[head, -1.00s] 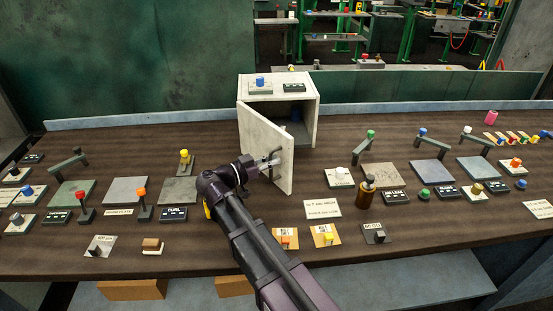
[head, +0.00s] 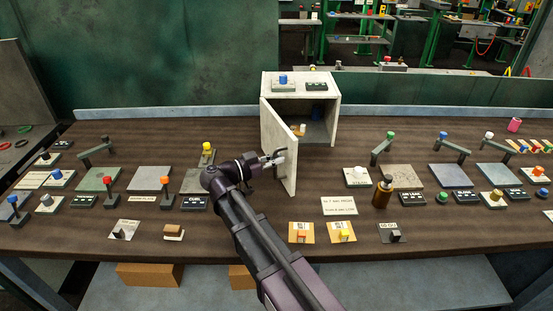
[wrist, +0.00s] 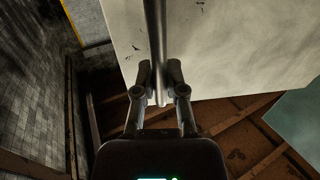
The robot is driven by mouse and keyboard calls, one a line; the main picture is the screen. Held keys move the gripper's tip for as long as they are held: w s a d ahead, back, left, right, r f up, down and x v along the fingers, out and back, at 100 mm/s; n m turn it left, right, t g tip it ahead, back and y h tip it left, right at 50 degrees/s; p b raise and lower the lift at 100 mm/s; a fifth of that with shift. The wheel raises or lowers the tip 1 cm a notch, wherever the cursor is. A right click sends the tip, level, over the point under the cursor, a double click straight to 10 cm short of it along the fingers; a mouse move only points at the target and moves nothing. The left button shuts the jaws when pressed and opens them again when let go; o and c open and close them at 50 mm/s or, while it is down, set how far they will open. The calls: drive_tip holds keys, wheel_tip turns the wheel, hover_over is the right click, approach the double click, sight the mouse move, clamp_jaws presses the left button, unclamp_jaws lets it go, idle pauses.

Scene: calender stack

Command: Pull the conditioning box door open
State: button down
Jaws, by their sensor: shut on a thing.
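The conditioning box (head: 328,88) is a pale, whitish cabinet at the back middle of the bench. Its door (head: 277,143) is hinged at the left and stands wide open, swung out towards me. In the head view, my gripper (head: 279,158) is at the door's outer face, near the free edge. In the wrist view, my gripper (wrist: 159,92) is shut on the grey bar handle (wrist: 156,38), which runs between the fingers. The pale door face (wrist: 225,55) lies beyond it. The handle is mostly hidden in the head view.
A brown bottle (head: 382,192) stands right of the door. Several knobs, levers and plates cover the bench on both sides.

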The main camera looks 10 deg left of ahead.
drive_tip(key=c, duration=0.7)
unclamp_jaws()
drive_tip(key=shift+d, duration=0.1)
drive_tip(key=shift+v, duration=4.05)
